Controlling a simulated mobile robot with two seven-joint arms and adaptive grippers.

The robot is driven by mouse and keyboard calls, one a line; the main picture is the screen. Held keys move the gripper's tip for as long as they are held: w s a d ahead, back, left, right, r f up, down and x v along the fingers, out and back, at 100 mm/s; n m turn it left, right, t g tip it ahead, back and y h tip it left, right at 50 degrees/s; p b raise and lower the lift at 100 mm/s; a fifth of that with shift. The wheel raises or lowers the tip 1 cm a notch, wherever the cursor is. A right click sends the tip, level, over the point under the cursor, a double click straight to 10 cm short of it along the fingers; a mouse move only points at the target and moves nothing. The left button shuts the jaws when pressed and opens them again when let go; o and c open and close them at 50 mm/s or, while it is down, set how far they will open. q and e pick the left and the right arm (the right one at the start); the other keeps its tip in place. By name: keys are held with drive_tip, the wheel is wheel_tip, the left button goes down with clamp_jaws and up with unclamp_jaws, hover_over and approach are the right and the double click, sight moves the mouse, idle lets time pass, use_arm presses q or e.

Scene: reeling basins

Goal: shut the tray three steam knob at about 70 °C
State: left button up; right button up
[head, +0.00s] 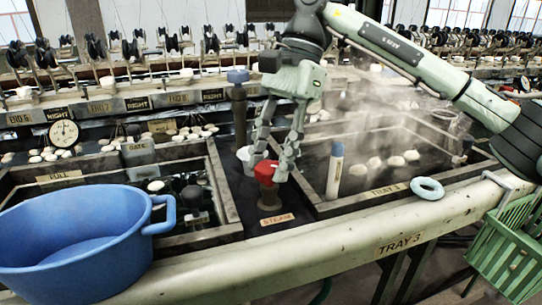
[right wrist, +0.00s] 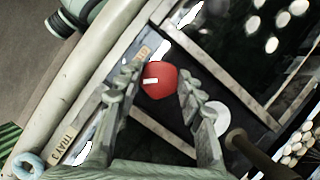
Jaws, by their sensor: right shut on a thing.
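The red steam knob (head: 266,172) stands on a brown stem behind the STEAM label (head: 277,219), on the dark strip left of the tray three basin (head: 310,205). My right gripper (head: 268,168) reaches down from above and is shut on the knob, a finger on each side. In the right wrist view the red knob (right wrist: 160,80), with a white mark on it, sits between the fingertips (right wrist: 158,84). A white stick with a blue top (head: 335,172), perhaps a thermometer, stands in the basin; no reading is legible. My left gripper is not in view.
A blue tub (head: 75,240) stands at front left. A blue-topped post (head: 238,105) and a white cup (head: 246,158) are behind the knob. Steam rises over the basin, where several pale cocoons float. A pale blue ring (head: 428,189) lies on its front rim. A green basket (head: 505,245) hangs at right.

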drive_tip(key=shift+c, duration=0.6)
drive_tip(key=m+t+b, duration=0.1)
drive_tip(key=m+b, duration=0.1)
drive_tip(key=m, duration=0.1)
drive_tip(key=m+t+y+b, duration=0.1)
drive_tip(key=m+b, duration=0.1)
drive_tip(key=m, duration=0.2)
drive_tip(key=shift+s+d+f+t+b, duration=0.1)
drive_tip(key=shift+t+b, duration=0.2)
drive_tip(key=shift+b, duration=0.05)
drive_tip(key=shift+m, duration=0.5)
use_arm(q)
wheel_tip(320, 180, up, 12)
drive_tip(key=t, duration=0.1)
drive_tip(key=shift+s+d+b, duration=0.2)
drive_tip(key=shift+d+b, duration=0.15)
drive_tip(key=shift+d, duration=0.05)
use_arm(e)
drive_tip(key=shift+m, duration=0.3)
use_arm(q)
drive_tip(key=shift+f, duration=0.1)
use_arm(e)
drive_tip(key=o, duration=1.2)
drive_tip(key=shift+c, duration=0.2)
